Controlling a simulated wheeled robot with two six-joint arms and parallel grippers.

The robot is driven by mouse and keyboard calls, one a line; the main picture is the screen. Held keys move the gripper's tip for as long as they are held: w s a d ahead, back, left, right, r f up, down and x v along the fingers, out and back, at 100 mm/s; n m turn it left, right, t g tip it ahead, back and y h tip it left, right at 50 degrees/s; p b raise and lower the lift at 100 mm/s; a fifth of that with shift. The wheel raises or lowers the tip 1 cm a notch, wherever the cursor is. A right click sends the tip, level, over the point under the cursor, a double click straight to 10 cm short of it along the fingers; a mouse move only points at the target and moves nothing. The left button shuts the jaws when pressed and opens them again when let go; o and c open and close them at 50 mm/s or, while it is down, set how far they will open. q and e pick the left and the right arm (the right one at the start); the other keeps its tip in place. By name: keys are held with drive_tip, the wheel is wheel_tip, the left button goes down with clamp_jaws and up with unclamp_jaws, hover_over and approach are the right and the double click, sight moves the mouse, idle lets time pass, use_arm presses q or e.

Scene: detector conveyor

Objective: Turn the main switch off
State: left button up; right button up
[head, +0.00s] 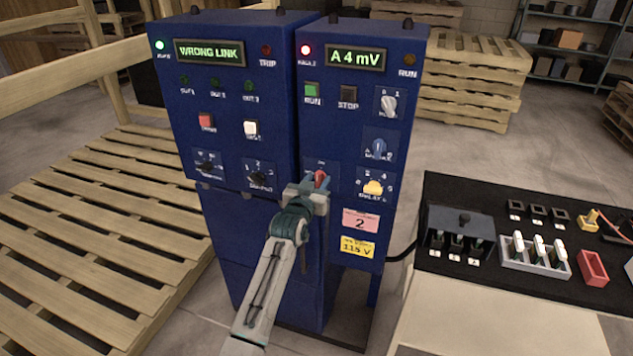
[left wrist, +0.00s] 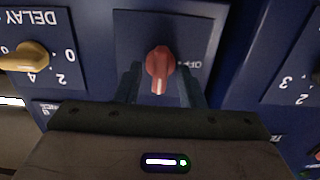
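The main switch is a red knob (head: 320,178) with a pale pointer line, on a dark plate low on the blue cabinet's right-hand unit. It also shows in the left wrist view (left wrist: 160,62), which is upside down. There its pale tip points to the bottom of the picture, and an OFF label is to its right. My left gripper (head: 312,187) is at the knob. In the left wrist view its two dark fingers (left wrist: 160,80) stand on either side of the knob, with a visible gap on each side. My right gripper is not in view.
A yellow DELAY knob (head: 373,187) is close beside the switch; a blue knob (head: 378,148) is above it. The display (head: 355,58) reads "A 4 mV". A black bench (head: 440,190) with small parts stands right; a wooden pallet (head: 80,250) lies left.

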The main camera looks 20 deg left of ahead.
use_arm(q)
drive_tip(key=c, duration=0.6)
drive_tip(key=n+p, duration=0.3)
drive_tip(key=n, duration=0.1)
drive_tip(key=shift+a+r+n, duration=0.1)
drive_tip(key=shift+n, duration=0.3)
drive_tip(key=n+p, duration=0.3)
drive_tip(key=n, duration=0.2)
drive_tip(key=shift+a+p, duration=0.1)
drive_tip(key=shift+p, duration=0.25)
drive_tip(key=n+p, duration=0.2)
drive_tip(key=n, duration=0.2)
drive_tip(key=shift+f+n+p, duration=0.2)
drive_tip(key=shift+n+p, duration=0.15)
drive_tip(key=shift+n, duration=0.65)
drive_tip(key=shift+f+n+p, duration=0.15)
drive_tip(key=shift+n+p, duration=0.2)
drive_tip(key=shift+n, duration=0.65)
